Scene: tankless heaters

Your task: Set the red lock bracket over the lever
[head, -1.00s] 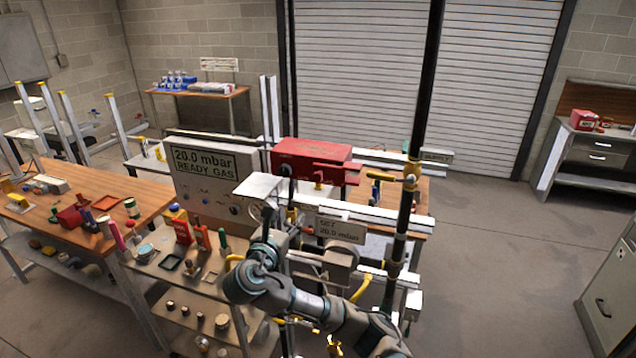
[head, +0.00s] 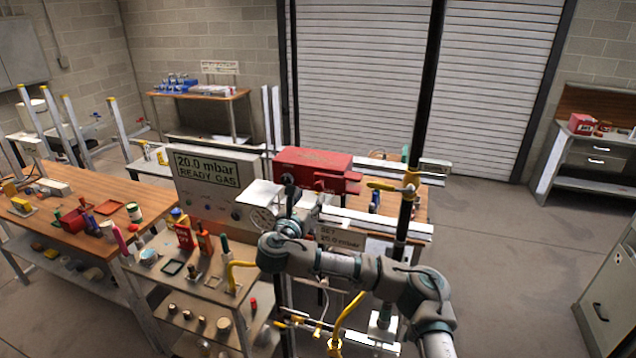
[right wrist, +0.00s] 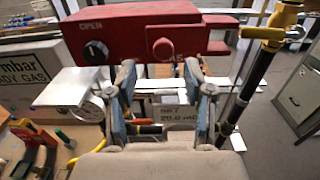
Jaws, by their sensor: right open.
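A large red housing (head: 313,165) stands at the middle of the rig; in the right wrist view its red face (right wrist: 140,30) carries the word OPEN, a black knob and a red button. I cannot tell for certain which red part is the lock bracket. A yellow lever (head: 383,186) sits on the black upright pipe, right of the housing; it also shows in the right wrist view (right wrist: 263,33). My right gripper (head: 288,200) is just below and in front of the housing. Its fingers (right wrist: 160,82) are apart, with nothing clearly held between them. My left gripper is out of view.
A grey display panel (head: 207,177) reads 20.0 mbar READY GAS, left of the housing. A side table (head: 150,262) with small red items (head: 184,236) stands at the front left. A wooden bench (head: 90,237) is further left. Floor at the right is open.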

